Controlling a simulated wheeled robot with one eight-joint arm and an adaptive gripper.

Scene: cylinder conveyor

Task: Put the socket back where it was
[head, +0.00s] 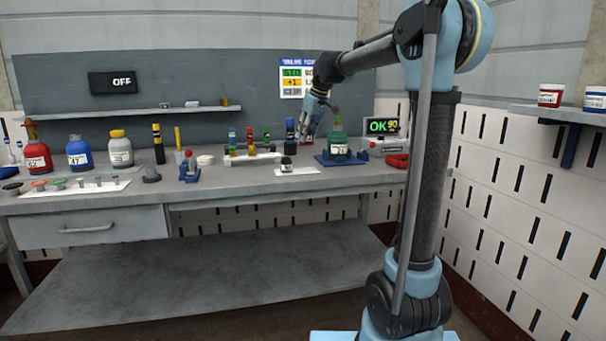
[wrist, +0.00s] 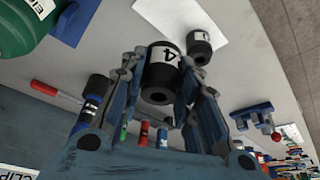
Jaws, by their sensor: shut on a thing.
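In the wrist view, a dark cylindrical socket (wrist: 161,75) with a white label marked 4 is between the fingers of my gripper (wrist: 162,62), which is shut on it. The socket's round bore faces the camera. A second, smaller-looking dark socket (wrist: 199,48) with a white label stands on a white card (wrist: 180,18) beyond it. In the head view, my gripper (head: 306,136) is over the back of the bench, left of the green bottle; the held socket cannot be made out there. The white card (head: 305,171) bears one dark socket (head: 286,164).
A green bottle (head: 338,145) stands on a blue base right of the card, near an OK display (head: 382,126). A rack of coloured pieces (head: 250,157) is left of it. The bench front (head: 240,180) is largely clear.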

